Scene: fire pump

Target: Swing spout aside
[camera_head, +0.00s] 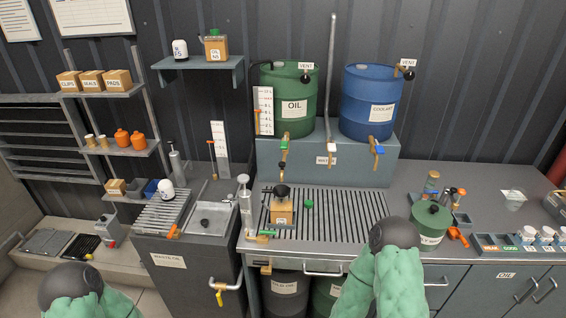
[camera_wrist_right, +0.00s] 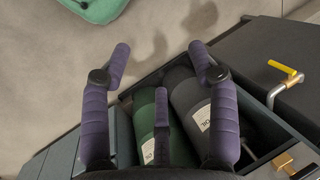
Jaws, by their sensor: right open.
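Several spouts are in the head view; I cannot tell which one the task means. A brass tap (camera_head: 283,150) with a green handle hangs under the green OIL drum (camera_head: 283,98). A tap (camera_head: 376,147) with a blue handle hangs under the blue COOLANT drum (camera_head: 368,92). A tall grey pipe (camera_head: 331,80) stands between the drums, above a WATER label. A bent pipe with a yellow handle (camera_head: 222,287) sticks out of the WASTE OIL cabinet. My right gripper (camera_wrist_right: 160,52) is open and empty in the right wrist view, over the under-counter drums. My left gripper is out of view.
A slatted drain grate (camera_head: 335,215) carries an oil can (camera_head: 282,205). A green drum (camera_head: 430,222) stands on the counter beside my right arm. A grey drum (camera_wrist_right: 190,95) and a green one (camera_wrist_right: 150,115) stand below. Shelves (camera_head: 105,92) are at left.

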